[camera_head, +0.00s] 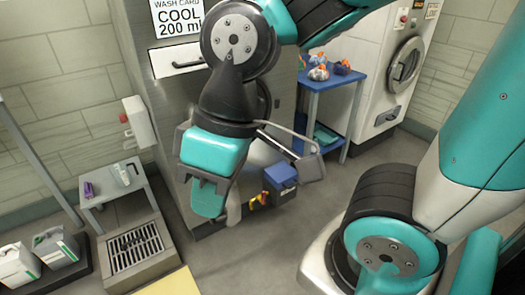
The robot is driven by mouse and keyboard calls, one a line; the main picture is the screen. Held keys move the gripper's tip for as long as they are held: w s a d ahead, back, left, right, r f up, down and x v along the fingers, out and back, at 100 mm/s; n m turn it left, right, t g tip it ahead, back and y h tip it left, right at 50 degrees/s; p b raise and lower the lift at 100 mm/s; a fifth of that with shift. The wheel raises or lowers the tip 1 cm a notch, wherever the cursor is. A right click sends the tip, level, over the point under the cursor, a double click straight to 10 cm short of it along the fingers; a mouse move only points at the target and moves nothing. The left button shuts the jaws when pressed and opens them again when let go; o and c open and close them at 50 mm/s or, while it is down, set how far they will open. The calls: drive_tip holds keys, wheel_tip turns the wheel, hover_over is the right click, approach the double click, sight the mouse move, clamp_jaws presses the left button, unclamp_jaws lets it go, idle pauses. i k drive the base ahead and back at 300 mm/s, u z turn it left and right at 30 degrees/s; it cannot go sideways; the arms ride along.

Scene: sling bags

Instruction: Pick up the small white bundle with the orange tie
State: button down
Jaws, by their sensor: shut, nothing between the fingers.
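A small white bundle with an orange tie (318,73) sits near the front of the top shelf of a blue cart (331,80) at the back, right of centre. A blue bundle with orange (342,68) sits close at its right, and other small coloured bundles lie behind it. My gripper (224,205) hangs pointing down at centre left, well apart from the cart and nearer to the camera. It is shut and empty. Its fingertips are partly hidden by its own teal parts.
A white machine with a round door (404,66) stands right of the cart. A blue bin (281,183) is on the floor behind my gripper. A small grey table (115,185) holds bottles at left, beside a floor grate (136,245). White containers (55,248) stand lower left.

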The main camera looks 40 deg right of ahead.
sight(319, 73)
drive_tip(key=z, duration=2)
drive_tip(key=i, duration=1.35)
drive_tip(key=u, duration=0.3)
drive_tip(key=i, duration=0.9)
drive_tip(key=u, duration=0.65)
drive_tip(key=i, duration=0.65)
